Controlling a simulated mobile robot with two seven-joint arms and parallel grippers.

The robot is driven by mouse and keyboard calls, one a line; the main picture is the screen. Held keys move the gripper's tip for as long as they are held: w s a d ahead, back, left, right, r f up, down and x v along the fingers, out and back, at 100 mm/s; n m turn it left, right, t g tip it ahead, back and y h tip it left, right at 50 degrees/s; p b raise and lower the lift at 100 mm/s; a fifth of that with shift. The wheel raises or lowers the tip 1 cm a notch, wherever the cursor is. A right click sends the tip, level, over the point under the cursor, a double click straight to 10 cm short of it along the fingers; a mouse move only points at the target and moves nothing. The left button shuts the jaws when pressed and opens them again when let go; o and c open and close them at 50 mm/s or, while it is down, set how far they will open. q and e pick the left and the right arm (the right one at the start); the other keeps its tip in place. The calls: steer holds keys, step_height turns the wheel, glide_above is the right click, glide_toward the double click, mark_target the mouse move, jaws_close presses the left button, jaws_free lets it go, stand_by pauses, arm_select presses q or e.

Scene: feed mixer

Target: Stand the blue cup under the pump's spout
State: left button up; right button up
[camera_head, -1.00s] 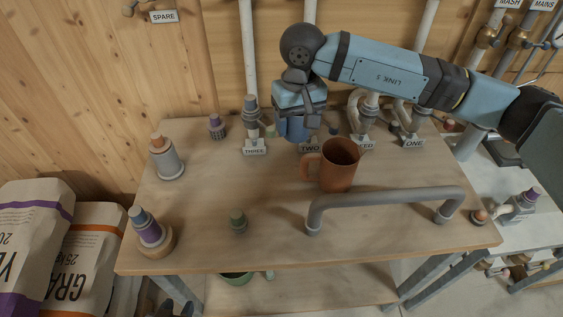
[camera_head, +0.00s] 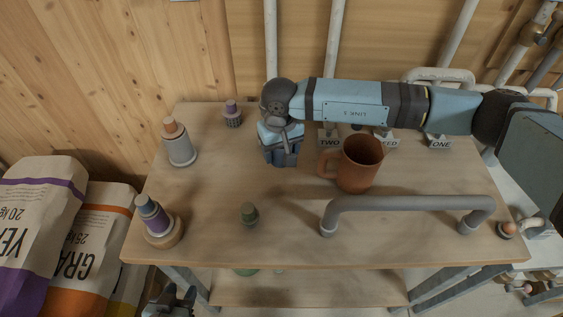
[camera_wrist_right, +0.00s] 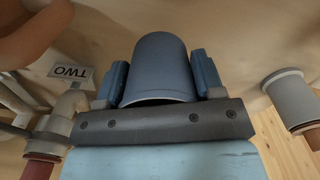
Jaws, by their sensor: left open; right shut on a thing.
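My right gripper (camera_head: 281,154) is shut around the blue cup (camera_wrist_right: 160,62), whose smooth side shows between the two fingers in the right wrist view. In the head view the gripper and wrist hide most of the cup, over the back of the wooden table. I cannot tell whether the cup touches the table. A pipe outlet (camera_wrist_right: 60,120) stands by the label TWO (camera_wrist_right: 72,73) in the right wrist view. The outlet labelled THREE is hidden behind my right wrist. I cannot make out which fitting is the pump's spout. My left gripper (camera_head: 172,300) is open, low beside the table.
A brown mug (camera_head: 358,166) stands right of my right gripper. A grey handrail (camera_head: 410,203) runs along the table's front right.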

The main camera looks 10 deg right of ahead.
mark_target(281, 174)
step_height(281, 174, down, 6)
steer(key=shift+f, duration=0.25)
steer(key=o, duration=0.9)
steer(key=shift+r, duration=0.1)
steer(key=shift+r, duration=0.1)
